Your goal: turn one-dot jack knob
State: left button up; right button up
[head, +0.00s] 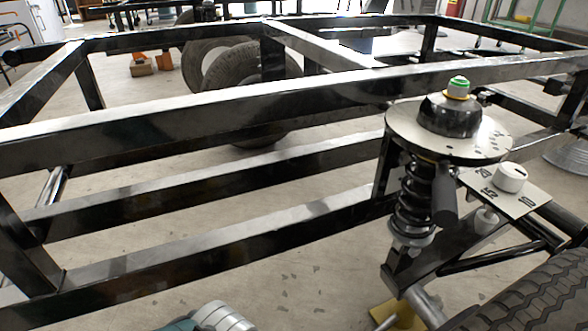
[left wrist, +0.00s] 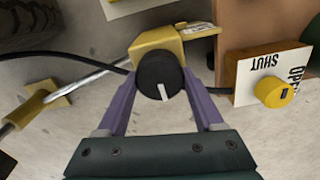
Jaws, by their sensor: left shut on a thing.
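In the left wrist view a round black knob (left wrist: 158,70) with a white pointer mark sits against a yellow jack body (left wrist: 153,42). My left gripper (left wrist: 160,78) has its two purple fingers on either side of the knob and is shut on it. The white mark points toward the gripper's palm. No dot marking can be made out on the jack. In the head view a yellow jack part (head: 398,317) shows low under the suspension, and the knob is not visible there. My right gripper is in neither view.
A plate marked SHUT and OPEN (left wrist: 243,82) with a yellow knob (left wrist: 274,92) stands close right of the jack. A black cable (left wrist: 60,54) and metal rod (left wrist: 92,77) lie left. Above are the spring strut (head: 412,200), numbered dial plate (head: 520,203), tyre (head: 535,300) and frame (head: 200,120).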

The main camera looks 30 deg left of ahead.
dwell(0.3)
pick_arm(q)
jog(key=o, duration=1.4)
notch_tip(320, 180, up, 10)
jog(key=p, duration=0.9)
jog(key=shift+p, duration=0.4)
